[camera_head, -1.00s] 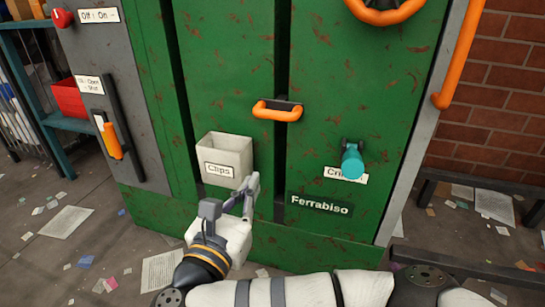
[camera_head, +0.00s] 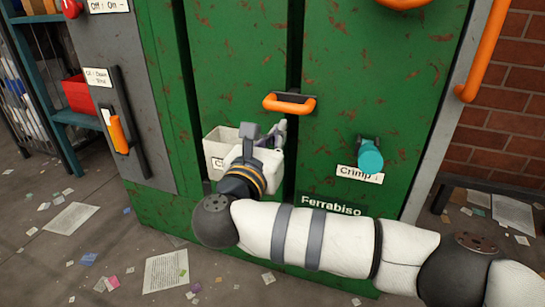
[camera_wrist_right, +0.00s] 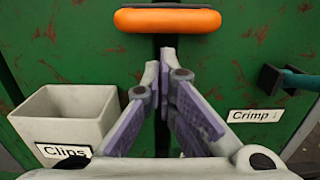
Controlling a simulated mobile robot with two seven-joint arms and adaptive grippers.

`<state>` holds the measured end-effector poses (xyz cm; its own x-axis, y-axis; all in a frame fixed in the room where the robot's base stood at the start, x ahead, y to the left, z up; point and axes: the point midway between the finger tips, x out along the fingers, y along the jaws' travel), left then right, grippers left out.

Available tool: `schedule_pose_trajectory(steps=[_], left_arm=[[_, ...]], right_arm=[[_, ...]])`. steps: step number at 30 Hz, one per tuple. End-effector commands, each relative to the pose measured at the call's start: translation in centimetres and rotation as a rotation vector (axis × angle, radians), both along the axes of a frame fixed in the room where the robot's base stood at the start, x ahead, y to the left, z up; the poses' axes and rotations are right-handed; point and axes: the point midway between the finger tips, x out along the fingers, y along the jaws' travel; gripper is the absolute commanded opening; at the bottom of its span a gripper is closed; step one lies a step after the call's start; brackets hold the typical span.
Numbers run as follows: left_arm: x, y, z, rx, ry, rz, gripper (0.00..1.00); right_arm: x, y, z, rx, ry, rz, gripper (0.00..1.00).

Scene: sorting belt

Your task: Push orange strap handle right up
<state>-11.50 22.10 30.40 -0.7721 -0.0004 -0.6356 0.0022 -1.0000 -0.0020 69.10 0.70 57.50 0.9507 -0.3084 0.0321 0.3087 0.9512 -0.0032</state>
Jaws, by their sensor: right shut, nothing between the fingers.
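The orange strap handle (camera_head: 290,103) is mounted on a dark bracket at the seam between two green panels, lying level. It also shows at the top of the right wrist view (camera_wrist_right: 167,20). My right gripper (camera_head: 279,126) is shut and empty, just below the handle, with its fingers pointing up toward it. In the right wrist view the fingertips (camera_wrist_right: 160,58) are close together under the handle's middle, with a small gap visible below it. My left gripper is not in view.
A pale Clips bin (camera_head: 214,146) is on the panel left of my gripper, partly hidden by it. A teal Crimp knob (camera_head: 370,156) sticks out at right. Another orange lever (camera_head: 118,134) is on the grey panel. Papers litter the floor.

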Motion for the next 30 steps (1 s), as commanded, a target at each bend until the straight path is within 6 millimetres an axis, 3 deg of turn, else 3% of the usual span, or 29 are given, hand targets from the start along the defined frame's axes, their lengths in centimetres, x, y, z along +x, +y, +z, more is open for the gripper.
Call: schedule_pose_trajectory(steps=[17,23,30], left_arm=[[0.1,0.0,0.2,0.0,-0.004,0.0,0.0],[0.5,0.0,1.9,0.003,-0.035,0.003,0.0],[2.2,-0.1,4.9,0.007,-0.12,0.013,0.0]], right_arm=[[0.1,-0.1,1.5,0.0,-0.001,0.0,0.0],[0.0,-0.1,5.7,-0.001,-0.009,-0.001,0.0],[-0.1,0.0,14.1,0.001,-0.017,-0.001,0.0]])
